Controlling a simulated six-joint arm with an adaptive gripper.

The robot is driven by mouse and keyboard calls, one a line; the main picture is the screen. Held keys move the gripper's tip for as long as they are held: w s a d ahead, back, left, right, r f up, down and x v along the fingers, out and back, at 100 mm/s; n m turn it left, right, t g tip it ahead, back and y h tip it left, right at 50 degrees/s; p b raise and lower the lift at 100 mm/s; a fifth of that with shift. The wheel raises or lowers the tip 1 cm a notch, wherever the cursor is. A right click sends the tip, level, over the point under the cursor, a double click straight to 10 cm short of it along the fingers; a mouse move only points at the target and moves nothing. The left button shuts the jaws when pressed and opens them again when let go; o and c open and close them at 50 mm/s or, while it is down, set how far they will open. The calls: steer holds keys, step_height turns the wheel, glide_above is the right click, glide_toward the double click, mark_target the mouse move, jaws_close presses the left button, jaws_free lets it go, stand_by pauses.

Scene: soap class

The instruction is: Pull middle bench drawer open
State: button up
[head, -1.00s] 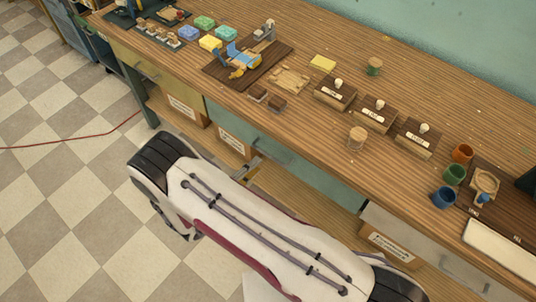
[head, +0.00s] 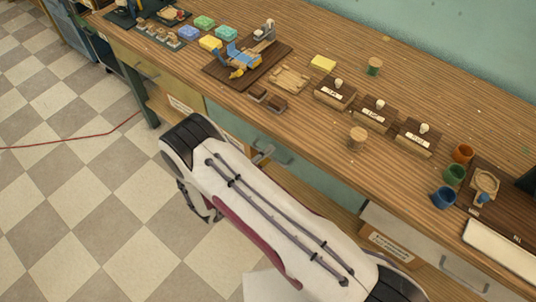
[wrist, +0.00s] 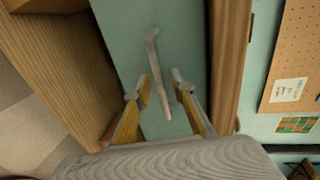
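The middle bench drawer has a teal front (head: 325,180) under the wooden bench top and looks closed. Its grey bar handle (head: 282,158) is partly hidden by my gripper in the head view. In the wrist view, the teal front (wrist: 130,35) fills the centre and the handle (wrist: 154,52) runs down between my fingers. My gripper (wrist: 159,86) is open, with one yellow-sided finger on each side of the handle's lower part. I see gaps on both sides; whether the fingertips reach past the bar is unclear. In the head view, my gripper (head: 262,156) is at the handle's left end.
A yellowish drawer (head: 140,66) is to the left and a grey drawer (head: 430,255) to the right. The bench top (head: 310,130) carries card holders, soaps, cups and a wooden board. A red cable (head: 70,146) lies on the open checkered floor.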

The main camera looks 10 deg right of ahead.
steer(key=shift+w+d, duration=0.2)
steer(key=shift+w, duration=0.05)
jaws_close()
steer(key=shift+s+a, duration=0.1)
steer(key=shift+s, duration=0.05)
steer(key=f+v, duration=0.2)
steer(key=v, duration=1.1)
steer(key=a+f+v, duration=0.1)
steer(key=f+v, duration=0.2)
steer(key=v, duration=1)
steer(key=shift+s+f, duration=0.3)
steer(key=shift+s, duration=0.1)
steer(key=shift+d, duration=0.1)
jaws_free()
